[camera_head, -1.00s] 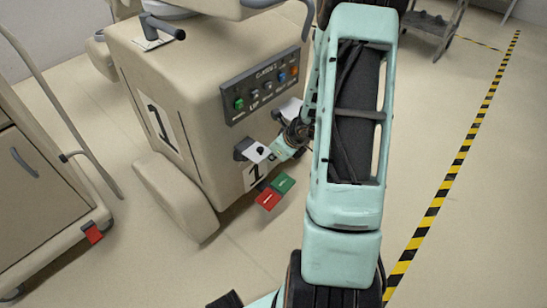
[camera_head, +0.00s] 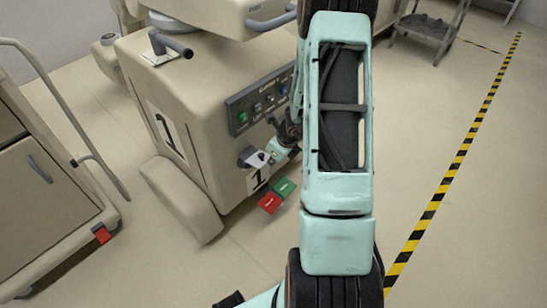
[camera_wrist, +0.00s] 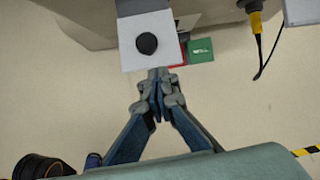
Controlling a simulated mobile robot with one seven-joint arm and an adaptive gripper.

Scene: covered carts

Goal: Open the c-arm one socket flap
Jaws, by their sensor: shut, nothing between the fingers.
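The c-arm one cart (camera_head: 215,75) is a beige covered unit marked 1. A pale flap (camera_head: 258,159) with a dark round spot sits at a dark socket housing (camera_head: 246,155) on its front, below the button panel. In the wrist view the flap (camera_wrist: 132,53) is a pale plate with a black round knob, and it appears to stand out from the housing. My gripper (camera_wrist: 158,76) is shut and empty, its fingertips at the flap's lower right edge. I cannot tell whether they touch. In the head view my gripper (camera_head: 272,152) is beside the flap, partly behind my arm.
In the wrist view a yellow plug (camera_wrist: 254,18) with a black cable is at the upper right. Another cart (camera_head: 50,190) stands at the left.

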